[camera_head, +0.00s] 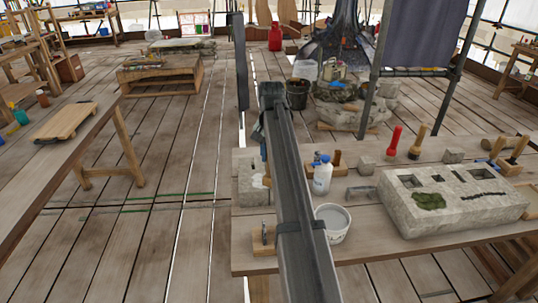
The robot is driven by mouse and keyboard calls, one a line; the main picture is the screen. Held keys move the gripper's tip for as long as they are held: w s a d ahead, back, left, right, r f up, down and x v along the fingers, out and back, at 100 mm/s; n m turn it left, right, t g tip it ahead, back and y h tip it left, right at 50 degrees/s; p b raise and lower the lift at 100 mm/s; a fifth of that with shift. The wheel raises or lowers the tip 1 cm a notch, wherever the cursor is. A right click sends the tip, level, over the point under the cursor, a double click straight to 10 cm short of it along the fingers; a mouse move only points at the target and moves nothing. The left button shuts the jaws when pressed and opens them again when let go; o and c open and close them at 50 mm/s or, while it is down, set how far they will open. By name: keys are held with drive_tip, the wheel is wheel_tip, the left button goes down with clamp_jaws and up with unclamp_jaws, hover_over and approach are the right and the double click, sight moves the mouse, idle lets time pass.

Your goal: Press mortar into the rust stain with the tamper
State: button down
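A pale stone block (455,200) lies on the workbench at the right, with dark square recesses, a green mossy patch and a dark crack line on top. I cannot pick out a rust stain on it. A white bucket (332,222) with grey, mortar-like contents stands left of the block. A red-handled tool (393,140) and a wooden-handled tool with a dark lower end (417,142) stand upright behind the block. I cannot tell which tool is the tamper. My dark arm link crosses the middle of the view over the bench; my gripper is not visible.
A white bottle with a blue cap (322,177) stands behind the bucket. A smaller stone block (252,184) is partly hidden by my arm. More handled tools (497,148) stand at the bench's right. Open plank floor (150,245) lies left of the workbench.

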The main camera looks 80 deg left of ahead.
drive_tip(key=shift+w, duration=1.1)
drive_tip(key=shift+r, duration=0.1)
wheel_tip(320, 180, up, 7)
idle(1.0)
